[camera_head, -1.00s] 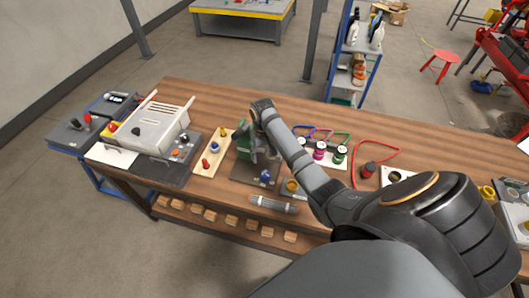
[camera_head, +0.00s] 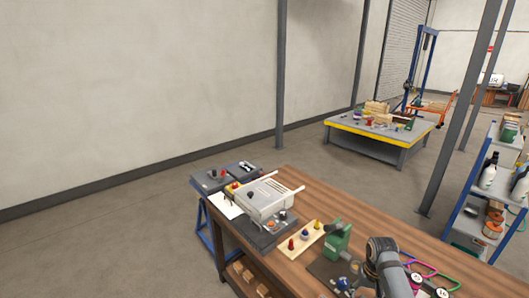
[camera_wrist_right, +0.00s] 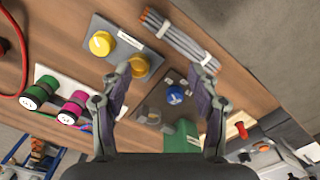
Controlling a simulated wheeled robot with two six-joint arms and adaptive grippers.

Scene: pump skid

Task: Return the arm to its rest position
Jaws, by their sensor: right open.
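My right arm (camera_head: 390,268) shows at the bottom right of the head view, over the wooden workbench (camera_head: 375,225). My right gripper (camera_wrist_right: 163,88) is open and empty in the right wrist view, its two fingers wide apart above the bench. Between and beyond the fingers are a dark plate with a blue knob (camera_wrist_right: 175,95) and a green block (camera_wrist_right: 182,137). The green pump part (camera_head: 337,242) stands just left of my arm in the head view. My left gripper is not in view.
A white box-shaped unit (camera_head: 265,197) and a board with coloured knobs (camera_head: 302,238) stand left on the bench. In the wrist view lie a grey bundle (camera_wrist_right: 180,42), yellow knobs (camera_wrist_right: 101,43) and coloured spools (camera_wrist_right: 72,108). A blue shelf (camera_head: 468,222) stands right.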

